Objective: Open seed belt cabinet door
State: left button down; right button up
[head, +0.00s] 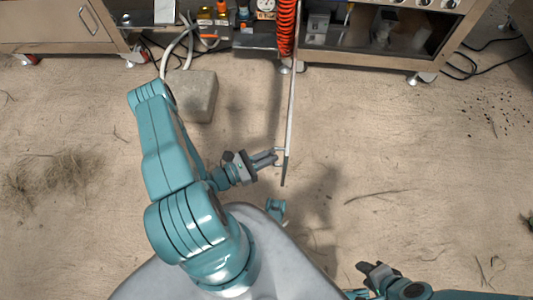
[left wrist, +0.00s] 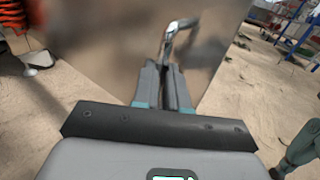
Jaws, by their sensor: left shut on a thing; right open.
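The cabinet door (head: 290,120) stands swung out toward me, seen almost edge-on from above as a thin upright strip in the head view. Its metal handle (head: 280,150) is on the left face near the free end. My left gripper (head: 276,158) is shut on the handle. In the left wrist view the handle (left wrist: 170,38) curves up from between the fingers (left wrist: 165,85), with the brownish, blurred door panel (left wrist: 110,35) behind. My right gripper (head: 368,268) is open and empty, low at the right, away from the door.
The open cabinet (head: 365,42) stands behind, with a red coiled hose (head: 287,25) beside the door. A grey block (head: 195,97) lies on the floor left of the door, and pale hoses (head: 180,45) run behind it. Another cabinet (head: 60,25) is at far left. Floor right of the door is clear.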

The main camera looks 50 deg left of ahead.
pick_arm(q)
jog(key=shift+w+a+y, duration=0.15)
jog(key=shift+a+y, duration=0.15)
jog(key=shift+a, duration=0.25)
jog(key=c, duration=1.3)
grip_release()
jog(key=shift+o, duration=0.7)
jog(key=shift+d, duration=0.15)
jog(key=p+v, duration=0.2)
jog(key=v, duration=1.4)
jog(key=shift+s+p, duration=0.2)
jog(key=shift+p, duration=0.2)
jog(key=shift+f, duration=0.1)
